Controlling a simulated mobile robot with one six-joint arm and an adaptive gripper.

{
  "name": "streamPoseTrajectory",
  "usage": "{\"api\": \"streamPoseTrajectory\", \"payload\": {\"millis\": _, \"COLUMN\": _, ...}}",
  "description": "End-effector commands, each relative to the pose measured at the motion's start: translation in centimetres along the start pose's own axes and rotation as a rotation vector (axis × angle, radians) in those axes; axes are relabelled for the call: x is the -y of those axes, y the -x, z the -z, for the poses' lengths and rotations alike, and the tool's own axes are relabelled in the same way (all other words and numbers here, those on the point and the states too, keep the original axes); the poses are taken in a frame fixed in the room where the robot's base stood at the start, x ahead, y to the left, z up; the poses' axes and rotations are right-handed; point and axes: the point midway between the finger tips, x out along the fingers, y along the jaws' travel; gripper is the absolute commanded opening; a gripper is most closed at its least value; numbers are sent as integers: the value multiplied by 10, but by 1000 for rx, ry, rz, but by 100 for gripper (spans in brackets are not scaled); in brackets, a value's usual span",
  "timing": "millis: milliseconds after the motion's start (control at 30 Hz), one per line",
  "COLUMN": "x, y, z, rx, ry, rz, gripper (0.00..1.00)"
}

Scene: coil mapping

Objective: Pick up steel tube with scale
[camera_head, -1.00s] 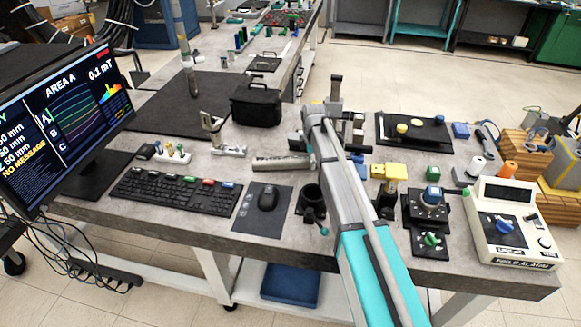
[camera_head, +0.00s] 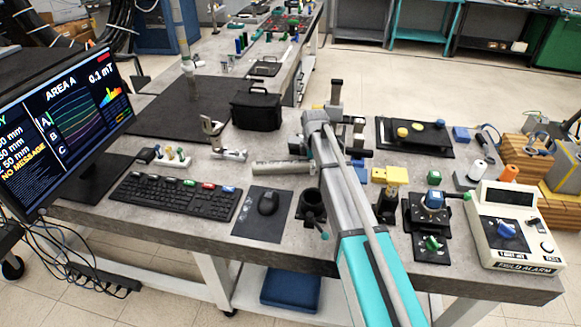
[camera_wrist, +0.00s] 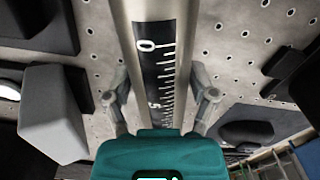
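The steel tube with scale (camera_wrist: 155,75) fills the middle of the wrist view. It is a shiny grey tube with a black strip, white ticks and numerals, running away from my teal gripper body. My gripper (camera_wrist: 160,90) has one finger on each side of the tube, very near its edges. I cannot tell whether the fingers touch it. In the head view my arm hides the fingers. A pale tube with markings (camera_head: 283,167) lies on the bench just left of my arm there; I cannot tell whether it is the same one.
The bench holds a keyboard (camera_head: 178,197), a mouse (camera_head: 268,203) and a black case (camera_head: 256,107) left of my arm. Yellow blocks (camera_head: 397,174), a black tray (camera_head: 415,134) and a field alarm box (camera_head: 513,228) stand to the right. A perforated surface (camera_wrist: 240,60) shows behind the tube.

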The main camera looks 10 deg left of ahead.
Motion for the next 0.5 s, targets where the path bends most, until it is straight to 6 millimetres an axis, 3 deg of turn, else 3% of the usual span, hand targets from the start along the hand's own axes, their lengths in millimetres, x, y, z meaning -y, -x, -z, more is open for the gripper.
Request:
{"api": "streamPoseTrajectory", "payload": {"millis": 33, "x": 0, "y": 0, "z": 0, "rx": 0, "ry": 0, "rz": 0, "gripper": 52}}
{"api": "streamPoseTrajectory", "payload": {"millis": 300, "x": 0, "y": 0, "z": 0, "rx": -1, "ry": 0, "rz": 0, "gripper": 4}}
{"api": "streamPoseTrajectory", "payload": {"millis": 500, "x": 0, "y": 0, "z": 0, "rx": -1, "ry": 0, "rz": 0, "gripper": 4}}
